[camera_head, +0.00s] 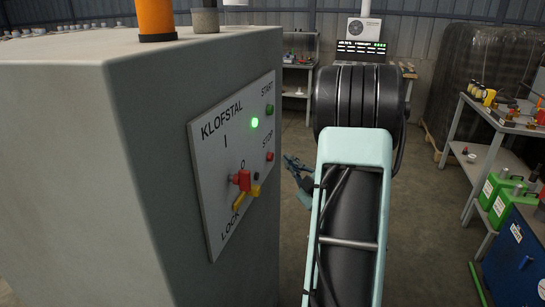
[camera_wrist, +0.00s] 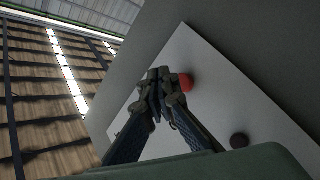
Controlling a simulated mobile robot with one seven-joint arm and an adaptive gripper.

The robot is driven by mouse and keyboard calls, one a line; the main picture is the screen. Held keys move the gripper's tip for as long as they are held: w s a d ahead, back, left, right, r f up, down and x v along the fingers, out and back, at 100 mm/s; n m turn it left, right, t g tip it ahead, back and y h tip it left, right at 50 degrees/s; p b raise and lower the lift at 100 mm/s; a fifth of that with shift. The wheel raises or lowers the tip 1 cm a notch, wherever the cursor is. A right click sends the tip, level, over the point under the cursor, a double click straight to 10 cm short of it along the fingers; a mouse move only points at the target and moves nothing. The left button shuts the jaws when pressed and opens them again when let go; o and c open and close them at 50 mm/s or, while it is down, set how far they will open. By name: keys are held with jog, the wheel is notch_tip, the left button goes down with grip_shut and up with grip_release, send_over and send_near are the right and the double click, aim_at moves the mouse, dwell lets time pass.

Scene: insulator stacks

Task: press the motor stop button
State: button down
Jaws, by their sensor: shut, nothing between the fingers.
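The red button under the word STOP (camera_head: 269,156) is on the right side of a white control panel (camera_head: 208,160), on a grey cabinet. My gripper (camera_head: 289,159) is in front of the panel, just right of the STOP button, partly hidden by my arm. In the wrist view, my gripper's shut, empty fingertips (camera_wrist: 161,78) are beside a round red button (camera_wrist: 186,82), overlapping its left edge in the picture. Contact cannot be told. A dark round knob (camera_wrist: 239,141) is on the same white panel, lower right.
Above STOP are a green START button (camera_head: 269,109) and a lit green lamp (camera_head: 254,122). A red rotary switch (camera_head: 241,179) and yellow lock lever (camera_head: 245,196) are lower left. A workbench (camera_head: 487,112) stands at right, and the floor between is open.

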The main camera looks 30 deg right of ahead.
jog(key=shift+w+a, duration=0.5)
jog(key=shift+w, duration=0.05)
jog(key=shift+w+b, duration=0.1)
jog(key=shift+b, duration=0.3)
dwell(0.8)
jog(key=shift+w+a, duration=0.2)
jog(key=shift+a, duration=0.05)
jog(key=shift+w+a+b, duration=0.4)
jog(key=shift+w+b, duration=0.1)
jog(key=shift+b, duration=0.1)
dwell(0.9)
jog(key=shift+s, duration=0.1)
jog(key=shift+s+d+b, duration=0.45)
jog(key=shift+s+d, duration=0.15)
jog(key=shift+s, duration=0.05)
jog(key=shift+s+d+b, duration=0.8)
jog(key=shift+s+d, duration=0.85)
jog(key=shift+s, duration=0.3)
